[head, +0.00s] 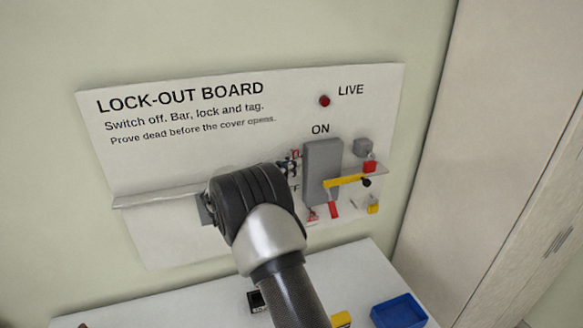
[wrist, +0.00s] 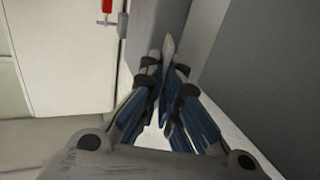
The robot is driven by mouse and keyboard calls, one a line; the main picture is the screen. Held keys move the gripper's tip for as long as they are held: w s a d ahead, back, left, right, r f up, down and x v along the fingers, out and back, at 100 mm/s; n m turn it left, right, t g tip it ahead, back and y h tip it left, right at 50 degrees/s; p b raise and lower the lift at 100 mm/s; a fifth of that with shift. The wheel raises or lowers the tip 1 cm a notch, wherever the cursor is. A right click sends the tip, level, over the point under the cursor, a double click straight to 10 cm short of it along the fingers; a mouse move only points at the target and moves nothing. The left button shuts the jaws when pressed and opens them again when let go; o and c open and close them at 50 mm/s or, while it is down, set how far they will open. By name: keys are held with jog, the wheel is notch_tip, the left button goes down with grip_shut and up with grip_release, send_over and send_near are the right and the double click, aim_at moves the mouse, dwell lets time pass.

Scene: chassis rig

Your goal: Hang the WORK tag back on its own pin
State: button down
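I cannot single out the WORK tag by its lettering in either view. Small red pieces (head: 333,209) hang low on the lock-out board (head: 160,165), below the grey switch box (head: 322,165). A small yellow piece (head: 373,208) is at the board's right. My gripper (wrist: 166,70) shows in the wrist view with its blue-padded fingers close together. A pale pointed shape shows between or beyond the tips; I cannot tell whether it is held. In the head view my arm hides most of the gripper, beside the switch box. The pins cannot be made out.
A ledge runs along the board's left. A blue tray (head: 398,312) stands on the white surface below. A red-and-white piece (wrist: 107,10) shows in the wrist view.

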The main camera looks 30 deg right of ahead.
jog(key=s+a, duration=0.2)
jog(key=s, duration=0.6)
jog(key=shift+r, duration=0.2)
dwell(0.8)
jog(key=shift+f, duration=0.1)
dwell(0.5)
